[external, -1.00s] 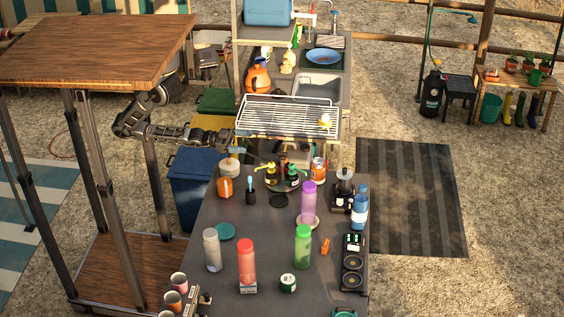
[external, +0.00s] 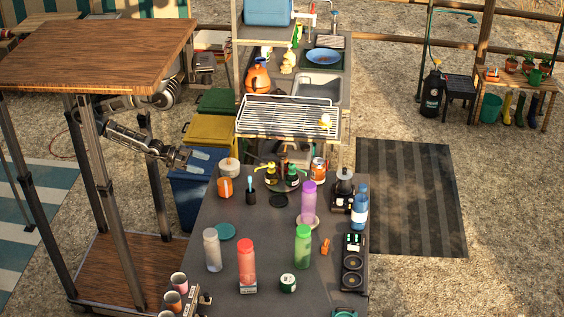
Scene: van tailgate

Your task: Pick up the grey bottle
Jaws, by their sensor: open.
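The grey bottle (external: 212,250) stands upright on the dark tabletop (external: 262,230), toward its left side. It is pale grey and partly see-through. My gripper (external: 203,160) is open and empty. In the picture it shows above the grey bottle, near the far left corner of the table and over the blue bin. It is well apart from the bottle and touches nothing that I can see.
A red bottle (external: 247,267) stands close to the right of the grey one, with a teal disc (external: 225,232) just behind. Green (external: 303,247) and purple (external: 308,203) bottles stand further right. An orange canister (external: 225,187) stands at the far left edge. Cups (external: 179,283) stand front left.

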